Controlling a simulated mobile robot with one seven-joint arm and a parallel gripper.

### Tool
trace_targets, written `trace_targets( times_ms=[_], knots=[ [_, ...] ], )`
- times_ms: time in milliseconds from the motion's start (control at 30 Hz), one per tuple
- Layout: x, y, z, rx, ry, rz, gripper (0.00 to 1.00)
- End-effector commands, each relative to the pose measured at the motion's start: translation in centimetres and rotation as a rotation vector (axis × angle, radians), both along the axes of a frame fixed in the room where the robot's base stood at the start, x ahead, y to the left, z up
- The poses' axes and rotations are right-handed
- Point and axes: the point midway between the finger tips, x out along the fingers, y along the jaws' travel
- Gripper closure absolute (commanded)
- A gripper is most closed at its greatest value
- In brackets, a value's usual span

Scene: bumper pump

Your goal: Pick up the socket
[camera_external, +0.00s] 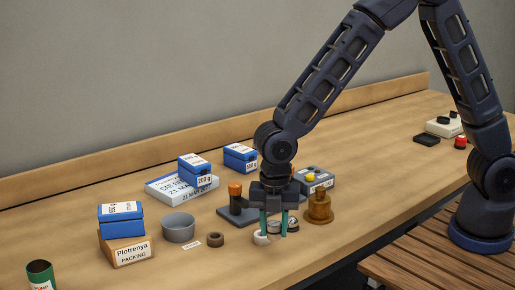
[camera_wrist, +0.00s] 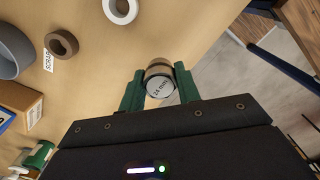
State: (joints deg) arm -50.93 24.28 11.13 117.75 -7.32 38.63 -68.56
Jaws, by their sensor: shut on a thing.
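The socket (camera_wrist: 159,84) is a short round metal piece with a pale end face marked with a size in mm; I read it as 14 mm. It sits between the green fingers of my gripper (camera_wrist: 160,76) in the wrist view, and the fingers touch it on both sides. In the external view my gripper (camera_external: 274,234) points down low over the workbench, shut on the socket (camera_external: 274,227), which is partly hidden by the fingers. I cannot tell whether it still touches the bench. Another dark round piece (camera_external: 293,225) stands just right of the fingers.
A white ring (camera_external: 261,238) lies close by my left finger. A brown ring (camera_external: 216,239), a grey bowl (camera_external: 178,229) and a cardboard box (camera_external: 126,252) are left. A brass-coloured part (camera_external: 318,207) stands right. A dark base with an orange-topped post (camera_external: 236,203) is behind.

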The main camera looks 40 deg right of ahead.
Motion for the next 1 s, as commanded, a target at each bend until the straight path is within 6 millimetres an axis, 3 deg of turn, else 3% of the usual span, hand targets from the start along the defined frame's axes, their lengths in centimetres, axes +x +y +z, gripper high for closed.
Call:
trace_targets(
  times_ms=[200,500,867,1000],
  knots=[
    [0.1,0.0,6.1,0.005,-0.004,-0.001,0.94],
    [0.1,0.0,11.8,0.003,-0.001,-0.001,0.94],
    [0.1,0.0,13.8,0.001,-0.001,-0.001,0.94],
    [1.3,-0.2,13.9,0.002,0.001,-0.026,0.94]
  ],
)
